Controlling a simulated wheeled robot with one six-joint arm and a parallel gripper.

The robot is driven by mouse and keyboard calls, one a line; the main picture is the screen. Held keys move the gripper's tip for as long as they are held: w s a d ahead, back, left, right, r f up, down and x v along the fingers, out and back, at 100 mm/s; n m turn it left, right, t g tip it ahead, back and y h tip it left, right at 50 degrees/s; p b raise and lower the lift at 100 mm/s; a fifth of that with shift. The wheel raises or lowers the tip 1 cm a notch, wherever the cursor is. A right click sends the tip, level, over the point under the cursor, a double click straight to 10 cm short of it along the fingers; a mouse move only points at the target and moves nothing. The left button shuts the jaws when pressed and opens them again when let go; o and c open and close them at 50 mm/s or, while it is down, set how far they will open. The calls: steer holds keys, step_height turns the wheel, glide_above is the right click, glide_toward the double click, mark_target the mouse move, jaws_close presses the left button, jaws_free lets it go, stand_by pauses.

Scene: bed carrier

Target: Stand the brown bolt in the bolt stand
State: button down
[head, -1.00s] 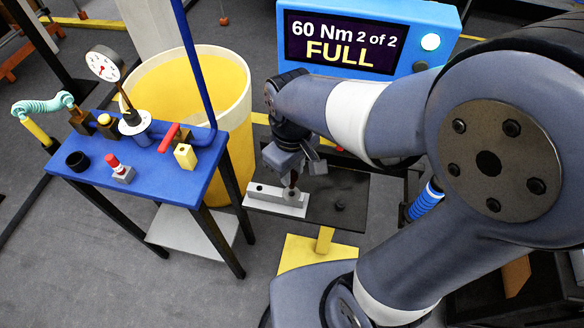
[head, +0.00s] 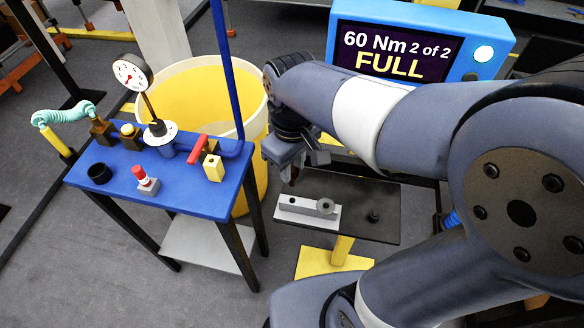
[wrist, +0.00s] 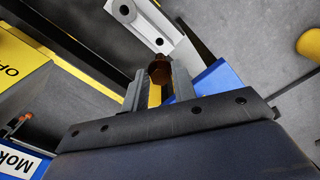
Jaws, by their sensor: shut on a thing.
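The brown bolt (wrist: 160,68) sits between the fingers of my gripper (wrist: 154,85) in the wrist view. In the head view my gripper (head: 292,162) hangs above the left half of a pale grey block (head: 295,209), and a little of the bolt shows below it. The wrist view shows the block (wrist: 140,24) with two dark holes, beyond the bolt. The bolt looks apart from the block. No label names the bolt stand, so I cannot tell whether this block is it.
A blue table (head: 190,185) with a gauge, pipework and a black cup (head: 99,173) stands left. A yellow bin (head: 190,85) and a screen reading FULL (head: 400,55) are behind.

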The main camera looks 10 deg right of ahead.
mark_target(293, 185)
stand_by(0.3)
steer(key=shift+f+b, duration=2.05)
steer(key=shift+f, duration=0.9)
steer(key=shift+f+b, duration=1.6)
steer(key=shift+f, duration=0.95)
steer(key=c, duration=1.1)
jaws_free()
steer(key=shift+r, duration=0.1)
step_height(293, 185, up, 11)
steer(key=shift+f+p, duration=0.1)
steer(key=shift+p, duration=0.3)
steer(key=shift+f, duration=0.1)
